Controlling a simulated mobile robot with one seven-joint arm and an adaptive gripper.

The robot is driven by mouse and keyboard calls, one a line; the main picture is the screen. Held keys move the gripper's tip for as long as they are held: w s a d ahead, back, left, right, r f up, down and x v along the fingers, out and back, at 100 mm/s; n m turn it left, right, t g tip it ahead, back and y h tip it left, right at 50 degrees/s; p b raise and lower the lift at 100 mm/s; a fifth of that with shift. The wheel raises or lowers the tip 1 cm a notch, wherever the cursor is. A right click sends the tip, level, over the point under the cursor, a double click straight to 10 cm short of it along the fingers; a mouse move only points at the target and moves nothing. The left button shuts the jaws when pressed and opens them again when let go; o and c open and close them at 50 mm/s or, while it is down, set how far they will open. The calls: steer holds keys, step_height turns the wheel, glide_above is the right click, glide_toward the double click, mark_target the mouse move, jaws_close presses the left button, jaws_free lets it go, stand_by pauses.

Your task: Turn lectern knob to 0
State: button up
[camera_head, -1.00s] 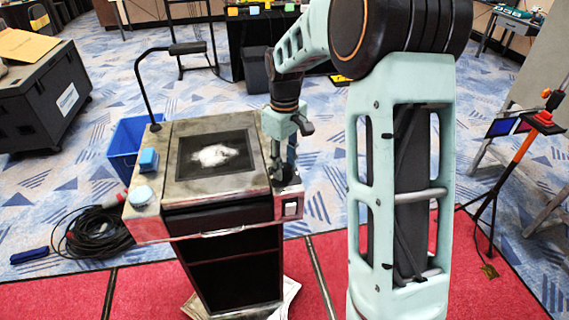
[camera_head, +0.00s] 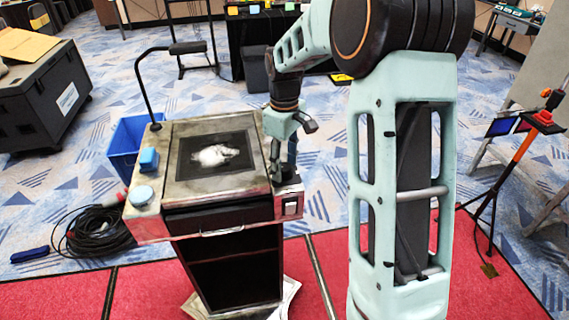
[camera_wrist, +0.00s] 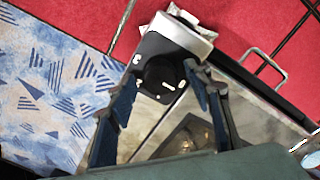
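The lectern (camera_head: 160,205) stands at the left of the head view, with a dark top panel. Its black round knob (camera_wrist: 154,88) shows in the wrist view with a white pointer mark, on a dark housing with a silver edge. My gripper (camera_head: 277,178) reaches down to the right side of the lectern top. The knob is hidden by the gripper in the head view.
A blue button (camera_head: 148,160), a pale round button (camera_head: 141,196) and a gooseneck lamp (camera_head: 188,47) are on the lectern's left side. A blue bin (camera_head: 124,145) and coiled black cable (camera_head: 95,233) lie left of it. A tripod (camera_head: 497,190) stands at right.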

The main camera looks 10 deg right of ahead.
mark_target(284, 166)
step_height(284, 166, up, 12)
stand_by(0.7)
